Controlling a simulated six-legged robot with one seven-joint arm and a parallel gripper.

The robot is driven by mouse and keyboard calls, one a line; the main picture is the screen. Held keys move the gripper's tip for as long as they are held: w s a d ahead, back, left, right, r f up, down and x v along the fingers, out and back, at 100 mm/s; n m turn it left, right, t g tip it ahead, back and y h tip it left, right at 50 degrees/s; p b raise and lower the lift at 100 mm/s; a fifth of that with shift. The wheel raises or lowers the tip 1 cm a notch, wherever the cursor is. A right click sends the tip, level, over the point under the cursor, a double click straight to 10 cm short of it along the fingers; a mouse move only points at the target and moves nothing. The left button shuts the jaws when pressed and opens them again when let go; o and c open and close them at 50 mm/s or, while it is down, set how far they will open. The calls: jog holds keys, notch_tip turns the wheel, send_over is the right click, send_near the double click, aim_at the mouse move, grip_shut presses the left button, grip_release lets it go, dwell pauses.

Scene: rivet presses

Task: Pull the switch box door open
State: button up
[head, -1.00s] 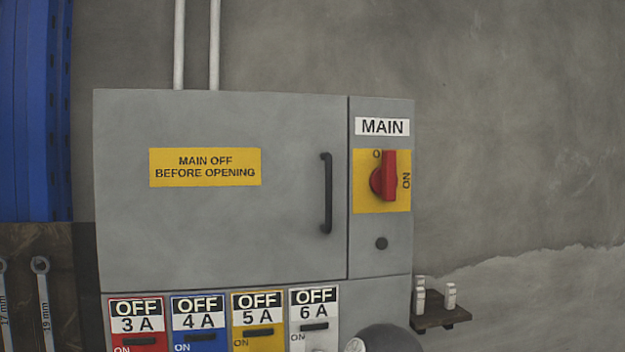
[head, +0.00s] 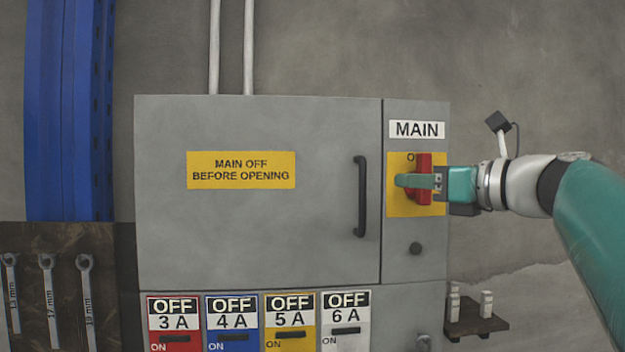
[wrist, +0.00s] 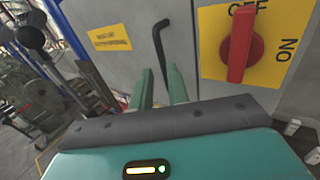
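The grey switch box door (head: 260,240) is shut flush with its frame. Its black upright bar handle (head: 360,197) is at the door's right side; it also shows in the wrist view (wrist: 159,50), beyond the fingertips. The red main switch (head: 424,160) stands upright, toward OFF, on a yellow plate; in the wrist view (wrist: 239,48) it is right of my fingers. My gripper (head: 400,181) reaches in from the right and overlaps the switch in the head view. In the wrist view my gripper (wrist: 160,72) is open, its two fingers apart with nothing between them, short of the handle.
Below the door are several OFF switch plates, such as the yellow one (head: 289,320). A small shelf (head: 477,322) is at lower right. Wrenches (head: 48,300) hang at left by a blue post (head: 68,120).

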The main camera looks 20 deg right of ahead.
aim_at(365, 178)
jog(key=x, duration=1.1)
jog(key=shift+a, duration=0.1)
grip_shut()
